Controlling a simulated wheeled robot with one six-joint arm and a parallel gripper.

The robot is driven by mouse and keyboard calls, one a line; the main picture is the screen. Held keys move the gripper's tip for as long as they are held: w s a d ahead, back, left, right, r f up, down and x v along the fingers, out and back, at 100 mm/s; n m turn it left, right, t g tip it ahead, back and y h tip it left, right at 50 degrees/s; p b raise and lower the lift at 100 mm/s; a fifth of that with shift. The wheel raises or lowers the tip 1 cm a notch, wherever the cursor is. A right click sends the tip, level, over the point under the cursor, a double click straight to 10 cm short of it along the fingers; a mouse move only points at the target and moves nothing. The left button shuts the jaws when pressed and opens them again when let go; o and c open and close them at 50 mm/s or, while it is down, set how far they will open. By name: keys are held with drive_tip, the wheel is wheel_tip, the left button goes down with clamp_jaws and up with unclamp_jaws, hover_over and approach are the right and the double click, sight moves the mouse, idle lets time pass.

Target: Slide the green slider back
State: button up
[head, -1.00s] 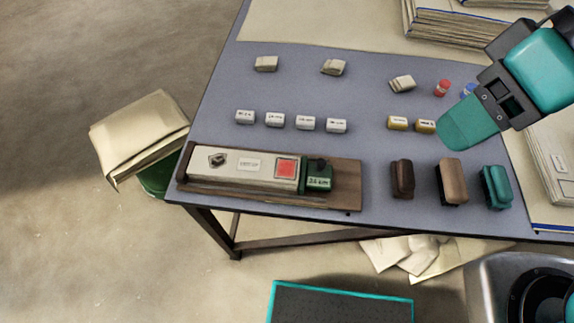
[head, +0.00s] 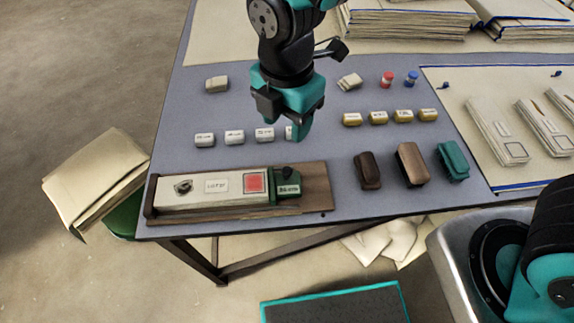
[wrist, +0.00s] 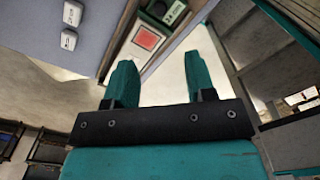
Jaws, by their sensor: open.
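The green slider (head: 288,186) is a small block with a dark knob and a white label. It sits against the right end of a white block with a red square (head: 254,183), on a brown wooden base (head: 318,189) near the table's front edge. Bare wood shows to the slider's right. It also shows in the wrist view (wrist: 162,10), partly cut off by the top edge. My gripper (head: 299,130) hangs above the table behind the slider, not touching it. In the wrist view its two teal fingers (wrist: 158,85) stand apart with nothing between them.
Small white labelled blocks (head: 234,137) lie in a row behind the base, one partly hidden by my gripper. Yellow blocks (head: 378,117) lie to the right. Stacked papers (head: 410,20) lie at the back.

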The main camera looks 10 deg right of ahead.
sight(287, 170)
wheel_tip(287, 170, down, 14)
drive_tip(key=shift+f+b, duration=0.2)
drive_tip(key=shift+b, duration=0.3)
clamp_jaws()
